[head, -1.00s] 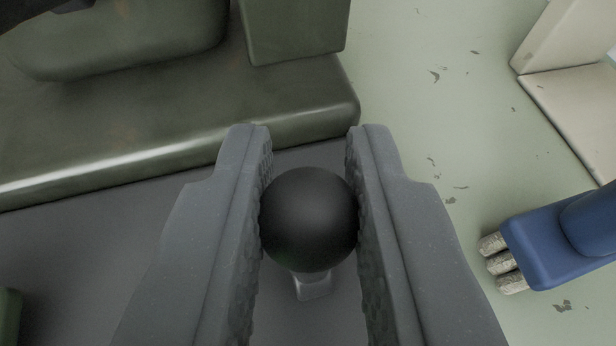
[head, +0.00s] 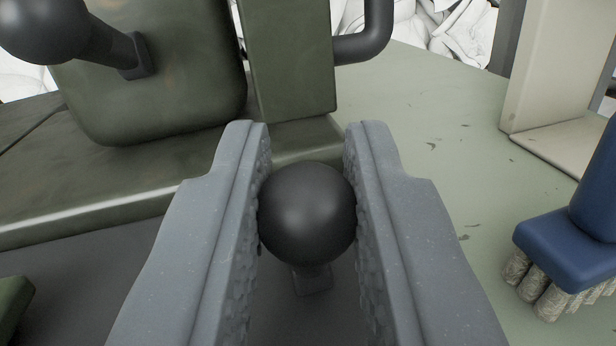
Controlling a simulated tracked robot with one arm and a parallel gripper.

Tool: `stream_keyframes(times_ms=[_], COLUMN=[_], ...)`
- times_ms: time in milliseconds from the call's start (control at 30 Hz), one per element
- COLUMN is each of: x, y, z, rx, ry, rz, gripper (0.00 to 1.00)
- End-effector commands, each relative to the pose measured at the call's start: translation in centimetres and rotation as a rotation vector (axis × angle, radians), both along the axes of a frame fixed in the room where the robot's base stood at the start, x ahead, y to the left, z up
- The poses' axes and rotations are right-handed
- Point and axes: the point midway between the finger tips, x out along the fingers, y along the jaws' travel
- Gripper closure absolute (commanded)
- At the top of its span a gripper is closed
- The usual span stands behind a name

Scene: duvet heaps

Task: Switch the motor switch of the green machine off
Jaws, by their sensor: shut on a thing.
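The green machine (head: 160,70) fills the upper left of the head view, with a flat base ledge in front. A black ball knob (head: 307,213) on a short stem sits between the two grey fingers of my gripper (head: 307,200). My gripper is shut on this knob. The lower end of the stem is partly hidden by the knob and fingers. Another black ball on a dark lever (head: 45,28) sticks out from the machine at the upper left. I cannot tell from a label which one is the motor switch.
A blue brush (head: 570,235) with pale bristles is at the right. A cream panel (head: 555,75) stands at the upper right. A black bent pipe (head: 366,35) is beside the machine. White heaps (head: 445,28) lie at the back. The pale green surface between is clear.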

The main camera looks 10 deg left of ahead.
Motion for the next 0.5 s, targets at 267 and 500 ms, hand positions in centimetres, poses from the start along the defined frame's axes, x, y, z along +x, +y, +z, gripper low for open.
stream_keyframes(times_ms=[267,500], x=[-0.06,-0.04], y=[0.06,0.02], z=[-0.35,-0.28], rx=[0.001,0.001], ry=[0.005,0.004], rz=[0.002,0.001], gripper=[1.00,0.59])
